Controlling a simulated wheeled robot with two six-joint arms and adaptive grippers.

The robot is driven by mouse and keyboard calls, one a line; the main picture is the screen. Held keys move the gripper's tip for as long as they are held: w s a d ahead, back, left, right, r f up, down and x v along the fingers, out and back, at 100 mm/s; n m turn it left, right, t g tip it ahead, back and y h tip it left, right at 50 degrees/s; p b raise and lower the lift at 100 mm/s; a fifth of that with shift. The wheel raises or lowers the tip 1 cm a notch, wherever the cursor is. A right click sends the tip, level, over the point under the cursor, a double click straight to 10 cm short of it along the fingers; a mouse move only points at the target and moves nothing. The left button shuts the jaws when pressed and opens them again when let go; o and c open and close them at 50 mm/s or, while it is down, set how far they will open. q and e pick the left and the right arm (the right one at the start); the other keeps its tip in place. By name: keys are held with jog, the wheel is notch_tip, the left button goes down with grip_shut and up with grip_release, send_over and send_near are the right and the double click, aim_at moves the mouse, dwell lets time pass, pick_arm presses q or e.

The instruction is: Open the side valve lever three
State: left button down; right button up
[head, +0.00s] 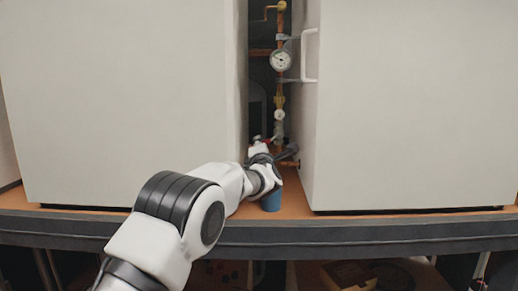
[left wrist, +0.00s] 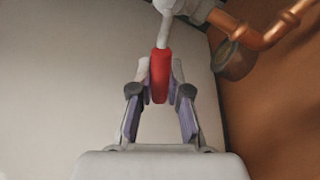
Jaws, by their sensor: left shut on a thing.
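A valve lever with a red grip (left wrist: 160,75) shows in the left wrist view, its pale shaft running up to a metal valve body (left wrist: 183,6). My left gripper (left wrist: 160,84) is shut on the red grip, with one finger on each side of it. In the head view my left arm reaches into the gap between two white cabinets, and my left gripper (head: 264,156) is at the low end of the piping there. A small bit of red shows just above it; most of the lever is hidden by the gripper. My right gripper is not in view.
A large white cabinet (head: 125,100) stands left and another (head: 415,100) with a white handle (head: 311,55) stands right, leaving a narrow gap. Copper pipes and a round gauge (head: 281,60) are in the gap. A blue cylinder (head: 271,201) stands below my left gripper on the brown shelf.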

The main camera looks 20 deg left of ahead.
pick_arm(q)
jog(key=c, duration=1.1)
grip_release()
jog(key=shift+f, duration=0.2)
jog(key=shift+s+r, duration=0.1)
jog(key=v, duration=1.1)
jog(key=shift+d, duration=0.1)
jog(key=shift+s+d, duration=0.15)
jog(key=shift+s, duration=0.3)
